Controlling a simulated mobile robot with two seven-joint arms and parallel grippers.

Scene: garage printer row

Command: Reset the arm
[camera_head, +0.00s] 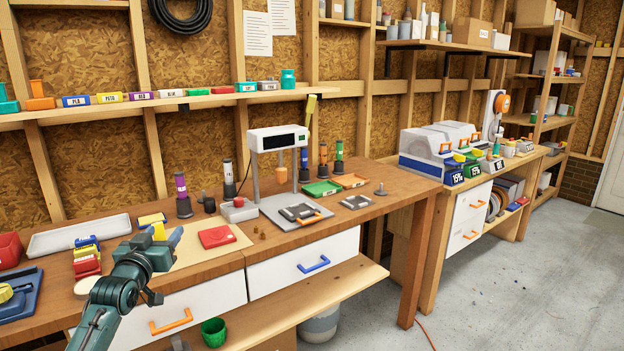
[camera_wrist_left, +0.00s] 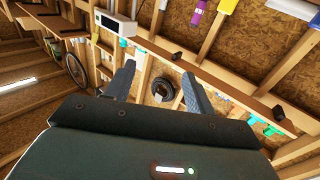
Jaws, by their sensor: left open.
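My left arm comes in from the lower left in the head view. Its gripper (camera_head: 168,239) is raised in front of the wooden workbench (camera_head: 215,267), with its fingers pointing away toward the bench. In the left wrist view the two fingers (camera_wrist_left: 158,92) stand apart with nothing between them; the wall, shelf and a coiled black hose show beyond. My right gripper is in neither view.
The bench holds a red block (camera_head: 217,236), a white tray (camera_head: 78,234) and a grey stand with a white head (camera_head: 277,138). White drawers with orange and blue handles are below. A second bench (camera_head: 470,190) stands right.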

